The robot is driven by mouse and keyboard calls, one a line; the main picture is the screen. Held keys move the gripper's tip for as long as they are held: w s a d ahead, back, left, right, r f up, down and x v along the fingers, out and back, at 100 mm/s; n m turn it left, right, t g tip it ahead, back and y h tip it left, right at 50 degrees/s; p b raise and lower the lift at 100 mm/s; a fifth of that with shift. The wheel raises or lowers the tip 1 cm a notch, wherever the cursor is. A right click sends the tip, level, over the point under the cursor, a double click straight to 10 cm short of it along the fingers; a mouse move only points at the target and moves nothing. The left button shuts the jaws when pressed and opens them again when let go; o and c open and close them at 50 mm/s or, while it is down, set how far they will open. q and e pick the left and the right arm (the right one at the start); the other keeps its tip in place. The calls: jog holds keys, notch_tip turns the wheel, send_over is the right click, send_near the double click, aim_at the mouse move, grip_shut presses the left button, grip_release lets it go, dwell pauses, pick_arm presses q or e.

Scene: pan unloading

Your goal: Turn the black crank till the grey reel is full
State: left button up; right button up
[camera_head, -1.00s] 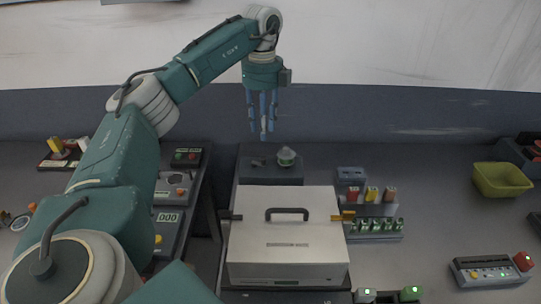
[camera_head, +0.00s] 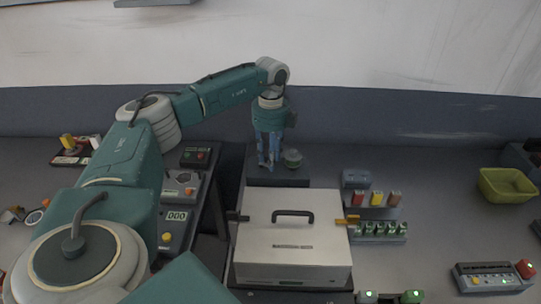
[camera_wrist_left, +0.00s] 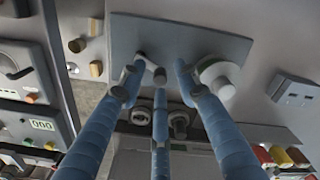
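A dark grey block (camera_head: 292,178) stands behind the white case. A grey reel (camera_head: 293,158) sits on its top right; it also shows in the left wrist view (camera_wrist_left: 218,75) as a pale round piece. A small crank-like arm with a short knob (camera_wrist_left: 149,61) shows on the block left of the reel. It looks greyish rather than black here, and the fingers hide it in the head view. My left gripper (camera_head: 267,165) points down over that part, just left of the reel. Its blue fingers are apart around the small arm; contact cannot be told. My right gripper is out of view.
The white case (camera_head: 270,262) with a black handle stands in front of the block. A rack of small coloured pieces (camera_head: 378,230) is at its right. Control boxes (camera_head: 180,190) stand at the left. A yellow-green bin (camera_head: 507,186) lies far right.

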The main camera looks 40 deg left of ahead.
pick_arm(q)
grip_shut()
jog(key=shift+m, duration=0.3)
jog(key=shift+s+r+m+p, duration=0.1)
jog(key=shift+s+m+p, duration=0.1)
jog(key=shift+m, duration=0.4)
jog(key=shift+s+m+p, duration=0.15)
jog(key=shift+m+p, duration=0.05)
jog(key=shift+m, duration=0.4)
jog(key=m, duration=0.1)
jog(key=s+m, duration=0.1)
jog(key=m, duration=0.1)
jog(key=shift+m, duration=0.3)
jog(key=m, duration=0.2)
jog(key=s+m, duration=0.1)
jog(key=shift+a, duration=0.25)
jog(key=shift+s+a+m, duration=0.15)
jog(key=shift+m, duration=0.75)
jog(key=shift+s+a+m, duration=0.1)
jog(key=shift+s+m, duration=0.05)
jog(key=shift+m, duration=0.75)
